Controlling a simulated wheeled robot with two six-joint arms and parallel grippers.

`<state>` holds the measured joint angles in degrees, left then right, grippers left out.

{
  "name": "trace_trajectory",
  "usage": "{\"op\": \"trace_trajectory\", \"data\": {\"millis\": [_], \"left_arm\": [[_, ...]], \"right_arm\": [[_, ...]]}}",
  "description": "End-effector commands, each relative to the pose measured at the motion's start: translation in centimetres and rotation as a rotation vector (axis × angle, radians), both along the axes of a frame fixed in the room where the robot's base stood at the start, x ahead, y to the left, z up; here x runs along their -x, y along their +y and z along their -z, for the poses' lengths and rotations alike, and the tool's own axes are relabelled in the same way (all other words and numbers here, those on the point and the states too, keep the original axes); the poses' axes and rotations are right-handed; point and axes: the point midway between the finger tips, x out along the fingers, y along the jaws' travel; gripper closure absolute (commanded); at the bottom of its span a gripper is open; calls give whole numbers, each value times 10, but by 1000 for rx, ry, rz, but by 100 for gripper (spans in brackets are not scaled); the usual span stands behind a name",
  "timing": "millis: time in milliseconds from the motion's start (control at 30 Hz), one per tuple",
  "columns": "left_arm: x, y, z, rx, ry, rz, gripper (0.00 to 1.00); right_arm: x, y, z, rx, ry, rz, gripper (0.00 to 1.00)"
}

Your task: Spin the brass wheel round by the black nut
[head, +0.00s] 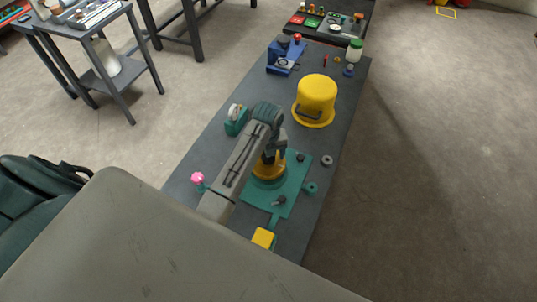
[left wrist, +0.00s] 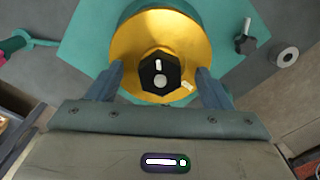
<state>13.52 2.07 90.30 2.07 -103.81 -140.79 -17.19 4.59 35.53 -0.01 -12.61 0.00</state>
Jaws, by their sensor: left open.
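The brass wheel (head: 262,172) sits on a teal plate (head: 292,190) on the long dark bench. In the left wrist view the wheel (left wrist: 196,45) is a wide gold disc with the black nut (left wrist: 160,73), six-sided, at its middle. A small pale mark shows on the nut's top and another on the wheel near its edge. My left gripper (head: 274,156) is over the wheel. In the left wrist view its two fingers (left wrist: 159,72) are apart, one on each side of the nut, with gaps between. The nut is hidden in the head view by my gripper.
A yellow domed cover (head: 316,98) with a handle stands farther along the bench, beside a blue device (head: 285,56). A green tape dispenser (head: 236,119) and a pink knob (head: 198,178) are left of my arm. A grey ring (head: 326,160) lies right of the plate.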

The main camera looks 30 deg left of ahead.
Motion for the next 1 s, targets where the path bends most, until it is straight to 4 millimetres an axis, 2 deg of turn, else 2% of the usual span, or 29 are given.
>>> {"op": "trace_trajectory", "data": {"millis": [600, 733, 967, 1000], "left_arm": [[-1, -1, 0, 0, 0, -825, 27], [-1, -1, 0, 0, 0, -911, 27], [-1, -1, 0, 0, 0, -923, 27], [-1, -1, 0, 0, 0, -923, 35]], "right_arm": [[0, 0, 0, 0, 0, 0, 64], [0, 0, 0, 0, 0, 0, 64], [0, 0, 0, 0, 0, 0, 64], [0, 0, 0, 0, 0, 0, 64]]}}
